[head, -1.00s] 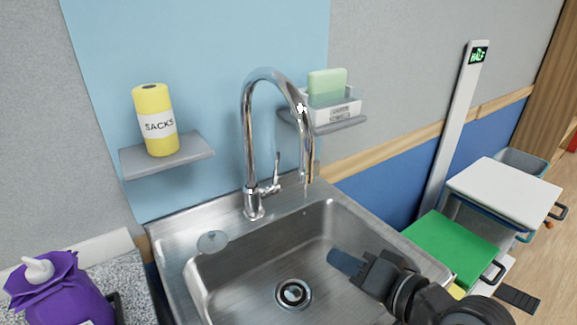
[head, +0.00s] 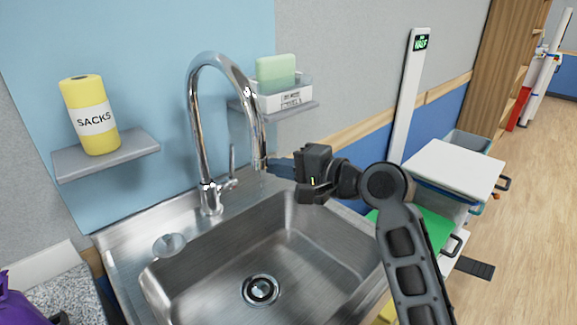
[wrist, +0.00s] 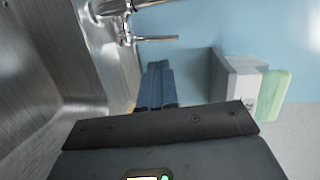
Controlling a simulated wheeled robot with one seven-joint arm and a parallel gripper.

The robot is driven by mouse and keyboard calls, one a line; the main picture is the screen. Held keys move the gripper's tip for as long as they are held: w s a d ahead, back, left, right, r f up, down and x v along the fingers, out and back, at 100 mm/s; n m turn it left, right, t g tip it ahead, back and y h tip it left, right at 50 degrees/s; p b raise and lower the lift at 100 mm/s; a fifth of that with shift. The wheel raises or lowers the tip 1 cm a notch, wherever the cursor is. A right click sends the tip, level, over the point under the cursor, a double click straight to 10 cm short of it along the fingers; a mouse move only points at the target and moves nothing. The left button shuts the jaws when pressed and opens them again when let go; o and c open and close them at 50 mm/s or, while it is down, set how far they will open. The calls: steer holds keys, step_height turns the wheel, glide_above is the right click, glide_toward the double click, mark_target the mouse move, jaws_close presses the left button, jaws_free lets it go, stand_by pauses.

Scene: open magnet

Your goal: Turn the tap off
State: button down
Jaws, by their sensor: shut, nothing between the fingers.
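The chrome tap (head: 203,130) stands at the back of the steel sink, with a tall curved spout. Its lever (head: 232,165) sits at the right of the tap's base and points up. In the wrist view the lever (wrist: 158,38) shows as a thin chrome rod near the top. My gripper (head: 272,164) is just right of the spout's end in the head view, above the sink's back edge. In the wrist view its blue fingers (wrist: 158,68) are together and empty, pointing near the lever but apart from it. Whether water runs is not clear.
The steel sink (head: 180,268) lies below. A grey shelf (head: 290,111) with a white box (head: 283,98) and a green sponge (head: 276,70) is behind my gripper. A left shelf (head: 75,166) holds a yellow sack roll (head: 92,115). Bins (head: 455,170) stand at right.

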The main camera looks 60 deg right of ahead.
mark_target(233, 153)
steer(key=w, duration=0.3)
steer(key=w+p, duration=0.1)
steer(key=w, duration=0.5)
steer(key=shift+d+f, duration=0.15)
steer(key=shift+d, duration=0.2)
steer(key=shift+w+d+r+p, duration=0.1)
steer(key=shift+w+r+p, duration=0.2)
steer(key=shift+w+p, duration=0.3)
steer(key=shift+w+d+r+p, duration=0.1)
steer(key=shift+w+r+p, duration=0.15)
steer(key=shift+w+p, duration=0.35)
steer(key=shift+s, duration=0.2)
